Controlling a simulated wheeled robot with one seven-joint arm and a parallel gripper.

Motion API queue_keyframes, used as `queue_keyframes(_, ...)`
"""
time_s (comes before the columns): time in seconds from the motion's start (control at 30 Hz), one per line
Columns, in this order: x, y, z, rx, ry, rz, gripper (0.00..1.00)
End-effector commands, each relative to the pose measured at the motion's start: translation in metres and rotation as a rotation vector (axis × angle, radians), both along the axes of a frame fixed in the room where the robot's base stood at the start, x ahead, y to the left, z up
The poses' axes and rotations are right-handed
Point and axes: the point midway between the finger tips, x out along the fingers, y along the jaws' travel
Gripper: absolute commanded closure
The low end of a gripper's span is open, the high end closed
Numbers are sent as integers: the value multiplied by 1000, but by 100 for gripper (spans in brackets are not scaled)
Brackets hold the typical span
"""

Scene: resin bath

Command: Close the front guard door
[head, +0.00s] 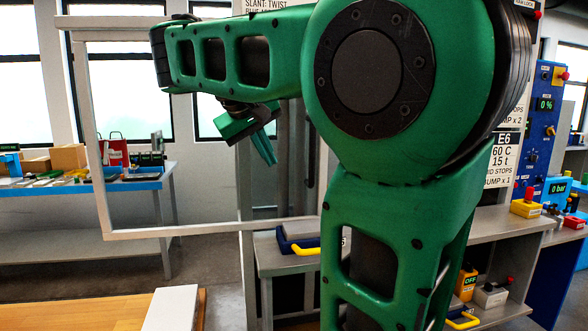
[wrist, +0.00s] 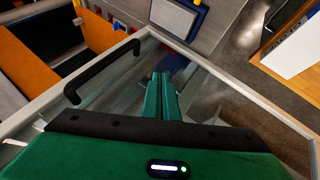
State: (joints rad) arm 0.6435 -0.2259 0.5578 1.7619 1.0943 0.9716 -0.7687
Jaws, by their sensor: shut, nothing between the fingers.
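The front guard door is a pale frame with a clear pane (head: 103,180), standing open across the left and middle of the head view. My arm hides part of its top and right side. In the wrist view its frame (wrist: 225,75) makes a corner at the top, and a black bar handle (wrist: 101,72) sits along the left frame bar. My gripper (head: 266,150) is shut and empty, tilted downward in the head view. In the wrist view its fingertips (wrist: 163,78) lie over the pane area, right of the handle and apart from it. Whether they touch the pane cannot be told.
A grey bench (head: 272,262) holds a blue tray with a yellow handle (head: 306,251). A blue-topped table (head: 60,189) with boxes stands behind at left. Control boxes (head: 525,207) sit on shelving at right. A white board (head: 171,308) lies on wood at the front.

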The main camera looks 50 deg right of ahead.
Motion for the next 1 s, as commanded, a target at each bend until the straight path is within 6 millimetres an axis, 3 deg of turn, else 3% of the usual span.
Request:
queue_keyframes(0.13, -12, -1, 29, 34, -22, -81, 100)
queue_keyframes(0.37, -21, 3, 42, 72, -35, -123, 100)
queue_keyframes(0.77, -18, -11, 21, 73, -33, -122, 100)
queue_keyframes(1.0, -14, -33, -8, 70, -32, -125, 100)
